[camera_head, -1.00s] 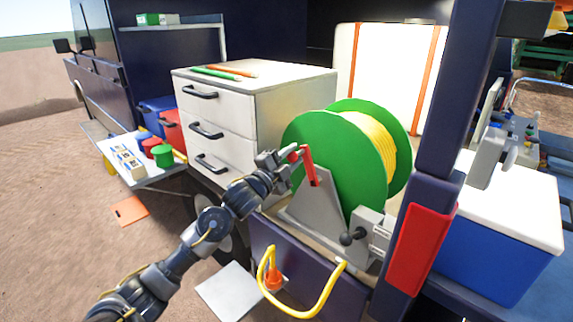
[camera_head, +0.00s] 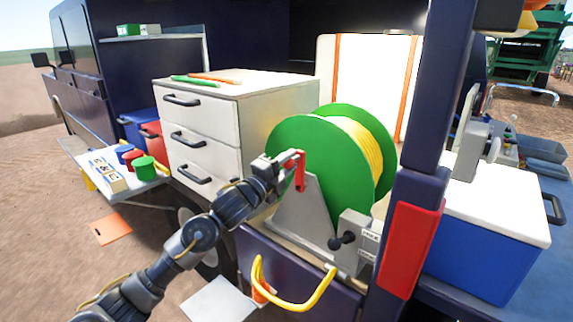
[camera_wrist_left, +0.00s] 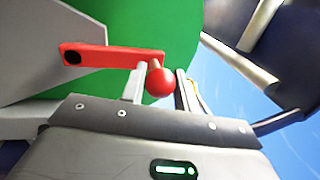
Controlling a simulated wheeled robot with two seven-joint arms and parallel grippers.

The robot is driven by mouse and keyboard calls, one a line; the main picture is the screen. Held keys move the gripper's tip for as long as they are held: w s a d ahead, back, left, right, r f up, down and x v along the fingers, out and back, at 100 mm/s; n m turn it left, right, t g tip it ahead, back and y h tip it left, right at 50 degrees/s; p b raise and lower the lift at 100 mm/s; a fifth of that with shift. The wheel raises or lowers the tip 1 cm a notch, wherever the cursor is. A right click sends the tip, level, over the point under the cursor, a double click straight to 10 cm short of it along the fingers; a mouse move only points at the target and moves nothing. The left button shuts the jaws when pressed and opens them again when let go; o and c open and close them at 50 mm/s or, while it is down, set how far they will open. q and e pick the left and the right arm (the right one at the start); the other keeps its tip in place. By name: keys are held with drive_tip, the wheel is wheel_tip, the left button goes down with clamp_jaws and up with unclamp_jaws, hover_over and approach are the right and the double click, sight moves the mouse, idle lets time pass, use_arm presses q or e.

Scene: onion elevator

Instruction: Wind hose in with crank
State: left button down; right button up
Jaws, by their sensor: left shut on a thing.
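A green hose reel (camera_head: 295,150) with yellow hose (camera_head: 362,145) wound on it stands on a grey bracket (camera_head: 305,215) at the vehicle's rear. The red crank (camera_head: 300,172) is on the reel's near face, its arm pointing up in the head view. My left gripper (camera_head: 278,165) is at the crank's upper end. In the left wrist view, the crank arm (camera_wrist_left: 110,54) ends in a round red knob (camera_wrist_left: 160,81), with the fingers of my left gripper (camera_wrist_left: 160,88) on either side, shut on it. My right gripper is out of view.
A white drawer cabinet (camera_head: 200,135) stands left of the reel. A small black-knobbed lever (camera_head: 340,240) sits on a box right of the bracket. A dark post with a red panel (camera_head: 408,250) and a blue cooler (camera_head: 475,245) are on the right.

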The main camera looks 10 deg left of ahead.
use_arm(q)
drive_tip(key=c, duration=1.1)
unclamp_jaws()
drive_tip(key=shift+d, duration=0.1)
drive_tip(key=shift+s, duration=0.1)
drive_tip(key=shift+s+a+f, duration=0.2)
drive_tip(key=shift+s, duration=0.05)
drive_tip(key=b+v, duration=0.3)
drive_tip(key=v, duration=0.7)
drive_tip(key=shift+r, duration=0.1)
